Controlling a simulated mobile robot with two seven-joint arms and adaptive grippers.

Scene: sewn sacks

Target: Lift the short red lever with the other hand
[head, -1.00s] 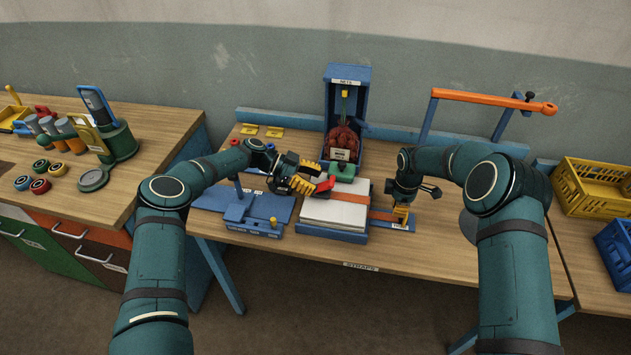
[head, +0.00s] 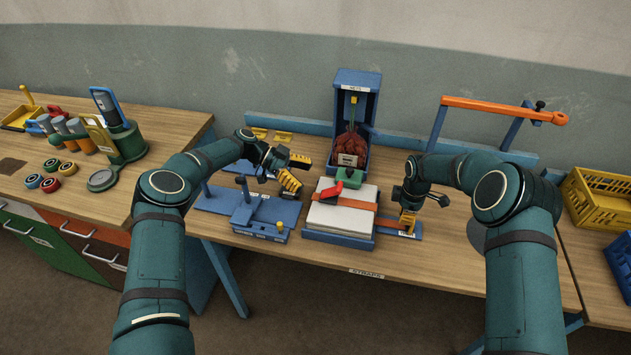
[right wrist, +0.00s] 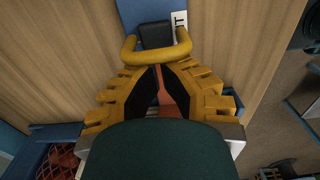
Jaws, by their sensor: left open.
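The short red lever (head: 331,197) sticks out toward the front left from a green block (head: 349,178) on the stack of white sacks (head: 324,217). My left gripper (head: 299,174) is open and empty, to the left of the lever and apart from it, above the rear of the blue fixture. An orange strap (head: 351,204) crosses the stack toward the right. My right gripper (head: 407,222) is down at the strap's right end.
A blue fixture (head: 246,214) with a yellow knob stands left of the stack. A blue box (head: 358,84) with a red net stands behind. An orange bar (head: 500,105) on blue posts stands at the back right. The table front (head: 310,262) is clear.

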